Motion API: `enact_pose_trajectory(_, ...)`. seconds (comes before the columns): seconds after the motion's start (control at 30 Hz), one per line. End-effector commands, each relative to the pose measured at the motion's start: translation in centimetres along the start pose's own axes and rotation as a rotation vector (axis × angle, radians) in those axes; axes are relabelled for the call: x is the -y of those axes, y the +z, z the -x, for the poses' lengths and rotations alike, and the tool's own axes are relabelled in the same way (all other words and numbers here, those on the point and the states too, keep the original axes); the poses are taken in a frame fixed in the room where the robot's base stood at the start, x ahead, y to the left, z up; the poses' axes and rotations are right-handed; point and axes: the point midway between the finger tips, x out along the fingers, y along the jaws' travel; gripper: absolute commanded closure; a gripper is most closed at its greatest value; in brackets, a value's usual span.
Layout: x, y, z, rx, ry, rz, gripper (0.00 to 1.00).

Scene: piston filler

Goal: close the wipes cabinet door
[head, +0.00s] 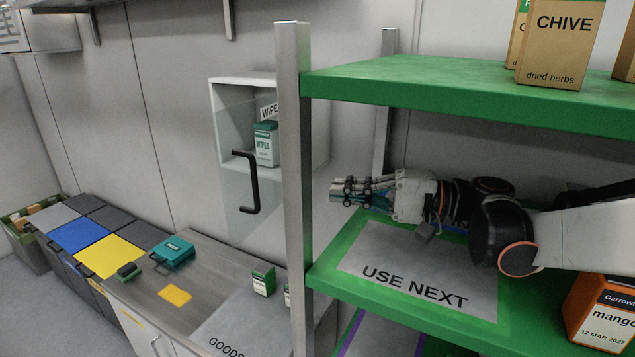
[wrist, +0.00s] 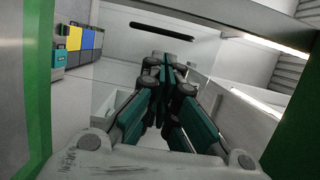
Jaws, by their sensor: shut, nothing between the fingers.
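The wipes cabinet (head: 243,80) is a white box on the back wall, left of the shelf post. Its clear door (head: 238,218) stands out from the cabinet, partly open, with a black bar handle (head: 253,182) near its left part. A white-and-green wipes box (head: 266,145) shows inside. My gripper (head: 348,190) is between the green shelves, pointing left, right of the door and apart from the handle in the head view. In the wrist view its teal-padded fingers (wrist: 165,75) are together and empty. A dark bar, apparently the handle (wrist: 148,32), lies beyond them.
A grey post (head: 293,190) stands between the cabinet and my gripper in the picture. The green upper shelf (head: 400,85) is above my arm, the lower shelf (head: 330,270) below. A mango box (head: 600,312) sits at right. A counter (head: 215,270) with small boxes lies below the cabinet.

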Motion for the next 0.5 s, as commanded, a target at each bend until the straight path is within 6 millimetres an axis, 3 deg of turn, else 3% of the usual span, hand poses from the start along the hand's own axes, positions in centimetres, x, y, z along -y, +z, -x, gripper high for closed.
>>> enact_pose_trajectory(0.5, -0.1, 0.1, -9.7, 0.004, 0.0, 0.0, 1.0)
